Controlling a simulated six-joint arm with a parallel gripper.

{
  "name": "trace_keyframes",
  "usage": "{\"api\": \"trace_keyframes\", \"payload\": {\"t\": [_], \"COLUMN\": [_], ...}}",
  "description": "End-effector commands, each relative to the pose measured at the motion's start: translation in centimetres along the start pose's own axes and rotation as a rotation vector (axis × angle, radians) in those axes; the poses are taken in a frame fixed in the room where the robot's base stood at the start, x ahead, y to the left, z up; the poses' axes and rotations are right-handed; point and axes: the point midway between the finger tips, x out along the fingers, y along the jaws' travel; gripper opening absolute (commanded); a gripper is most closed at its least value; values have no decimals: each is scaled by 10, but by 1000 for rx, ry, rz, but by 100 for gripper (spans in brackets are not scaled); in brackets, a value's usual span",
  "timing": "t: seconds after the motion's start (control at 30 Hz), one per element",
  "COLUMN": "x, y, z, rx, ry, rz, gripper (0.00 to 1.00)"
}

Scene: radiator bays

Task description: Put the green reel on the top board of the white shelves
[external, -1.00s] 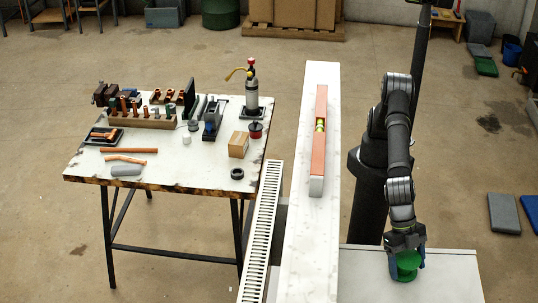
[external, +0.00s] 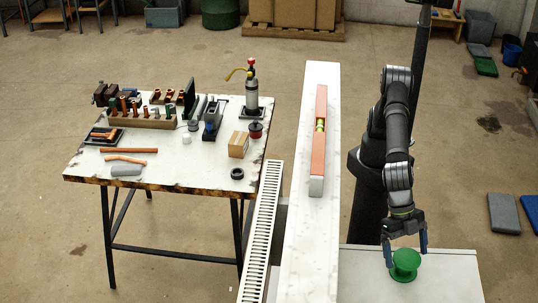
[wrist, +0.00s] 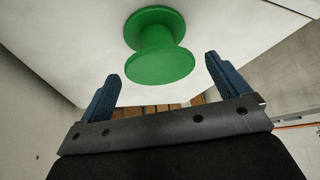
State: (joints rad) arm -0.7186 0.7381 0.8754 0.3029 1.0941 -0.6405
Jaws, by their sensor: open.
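The green reel (external: 405,265) stands upright on a white board (external: 455,280) at the lower right of the external view, which looks like the top of the white shelves. It also shows in the wrist view (wrist: 160,48), standing on the white surface (wrist: 70,40) just beyond my fingertips. My gripper (external: 406,254) is open, with its blue fingers spread, pointing down just above and behind the reel. No contact with the reel shows. The shelves below the board are mostly hidden.
A white ledge (external: 306,230) with an orange level (external: 321,115) on it runs just left of the board, above a radiator (external: 263,225). A cluttered workbench (external: 165,175) stands farther left. The board around the reel looks clear.

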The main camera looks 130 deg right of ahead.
Motion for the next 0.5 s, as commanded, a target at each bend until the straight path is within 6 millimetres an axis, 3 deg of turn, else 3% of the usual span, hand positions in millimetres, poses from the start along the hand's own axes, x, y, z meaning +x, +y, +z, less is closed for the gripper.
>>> {"api": "trace_keyframes", "payload": {"t": [0.2,0.5], "x": [-49,-80], "y": [0,0], "z": [-1,0], "rx": [-1,0], "ry": [3,0], "rz": [2,0], "gripper": [93,93]}}
